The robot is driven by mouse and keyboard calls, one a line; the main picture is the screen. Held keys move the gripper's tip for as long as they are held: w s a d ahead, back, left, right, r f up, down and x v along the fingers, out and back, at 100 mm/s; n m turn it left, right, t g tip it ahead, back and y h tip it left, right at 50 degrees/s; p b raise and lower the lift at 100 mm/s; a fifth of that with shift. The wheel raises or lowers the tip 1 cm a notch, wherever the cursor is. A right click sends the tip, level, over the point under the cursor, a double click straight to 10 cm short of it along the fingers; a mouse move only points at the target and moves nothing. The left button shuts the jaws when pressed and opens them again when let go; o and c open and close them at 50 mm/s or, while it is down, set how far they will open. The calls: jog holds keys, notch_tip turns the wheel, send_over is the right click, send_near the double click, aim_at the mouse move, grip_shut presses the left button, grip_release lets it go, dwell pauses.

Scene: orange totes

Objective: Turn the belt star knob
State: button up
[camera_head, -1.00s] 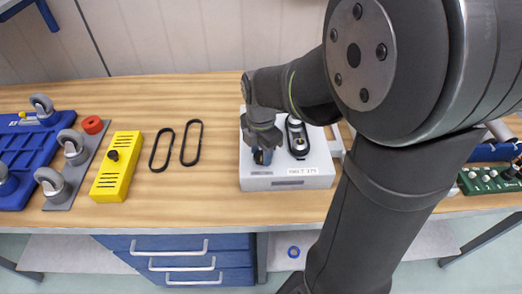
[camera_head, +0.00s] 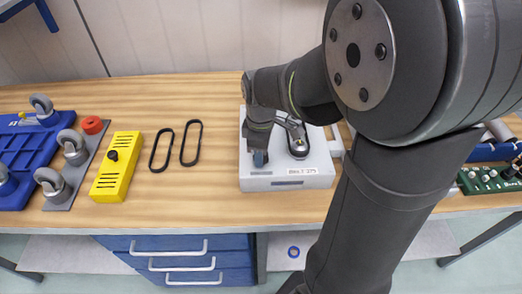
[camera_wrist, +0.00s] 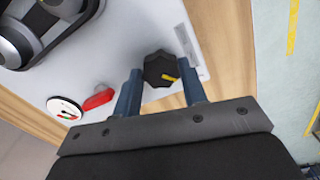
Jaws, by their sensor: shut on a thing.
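The belt star knob (camera_wrist: 160,68) is black with a yellow mark, on the white box's face in the wrist view. My gripper (camera_wrist: 159,73) has its blue fingers on both sides of it and is shut on it. In the head view my gripper (camera_head: 260,158) reaches down onto the left part of the white box (camera_head: 315,181), and hides the knob there. A dark belt around pulleys (camera_head: 298,140) lies on top of the box, right of my gripper; part of it also shows in the wrist view (camera_wrist: 30,35).
A red part (camera_wrist: 98,99) and a round dial label (camera_wrist: 65,108) sit near the knob. A green board (camera_head: 490,179) is at the right. Wood between the belts and box is clear.

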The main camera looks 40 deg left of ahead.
jog(key=shift+m, duration=1.7)
jog(key=o, duration=1)
notch_tip(320, 180, up, 18)
jog(key=shift+f, duration=0.25)
notch_tip(320, 180, down, 18)
jog(key=shift+r, duration=0.25)
